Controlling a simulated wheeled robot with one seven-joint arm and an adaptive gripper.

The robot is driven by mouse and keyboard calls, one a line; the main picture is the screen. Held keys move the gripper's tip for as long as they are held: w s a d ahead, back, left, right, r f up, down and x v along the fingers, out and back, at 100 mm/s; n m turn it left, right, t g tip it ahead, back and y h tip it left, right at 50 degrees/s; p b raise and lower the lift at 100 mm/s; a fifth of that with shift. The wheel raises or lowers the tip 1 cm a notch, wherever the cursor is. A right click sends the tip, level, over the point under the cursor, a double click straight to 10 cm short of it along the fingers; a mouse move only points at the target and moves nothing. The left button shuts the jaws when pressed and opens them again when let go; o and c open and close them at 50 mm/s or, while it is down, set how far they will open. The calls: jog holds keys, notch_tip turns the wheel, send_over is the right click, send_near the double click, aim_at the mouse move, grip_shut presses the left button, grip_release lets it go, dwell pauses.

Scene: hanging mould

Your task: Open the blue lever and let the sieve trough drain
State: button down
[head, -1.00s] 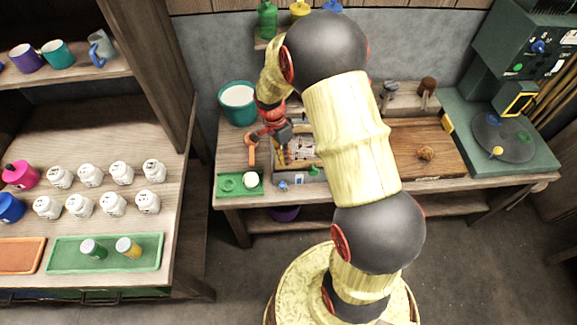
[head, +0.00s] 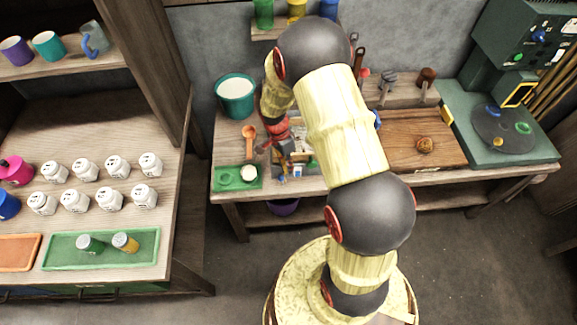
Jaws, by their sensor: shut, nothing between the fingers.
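The sieve trough (head: 309,153) is a grey box on the wooden bench, partly hidden behind my arm. A small blue part that looks like the lever (head: 297,171) shows at its front edge, beside my gripper. My gripper (head: 285,170) is shut and empty, pointing down at the trough's front left. I cannot tell whether it touches the lever, or how far the lever is turned. The trough's contents are too small and covered to make out.
A teal pot (head: 236,97), an orange spoon (head: 249,140) and a green tray (head: 224,184) with a white round piece stand left of the trough. A wooden board (head: 405,150) lies right. A purple bowl (head: 283,207) sits below the bench.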

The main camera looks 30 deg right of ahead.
jog(key=shift+w+a+h+b, duration=0.15)
jog(key=shift+a+h+b, duration=0.1)
jog(key=shift+h+b, duration=0.05)
jog(key=shift+w+a+g+h+b, duration=0.2)
jog(key=shift+a+g+h+b, duration=0.2)
jog(key=shift+g+h, duration=0.1)
jog(key=shift+w+a+h+b, duration=0.25)
jog(key=shift+a+h+b, duration=0.15)
jog(key=shift+a+b, duration=0.1)
jog(key=shift+w+a+f+m+g+h+b, duration=0.15)
jog(key=shift+w+a+f+g+h+b, duration=0.5)
jog(key=shift+a+h+b, duration=0.5)
jog(key=shift+w+a+f+m+g+h+b, duration=0.1)
jog(key=shift+w+a+f+g+h+b, duration=0.4)
jog(key=shift+a+g+h+b, duration=0.45)
jog(key=shift+w+a+f+m+g+h+b, duration=0.15)
jog(key=shift+w+a+f+g+h+b, duration=0.4)
jog(key=shift+a+h+b, duration=0.75)
jog(key=shift+d+f, duration=0.1)
jog(key=shift+d, duration=0.05)
jog(key=shift+w, duration=0.15)
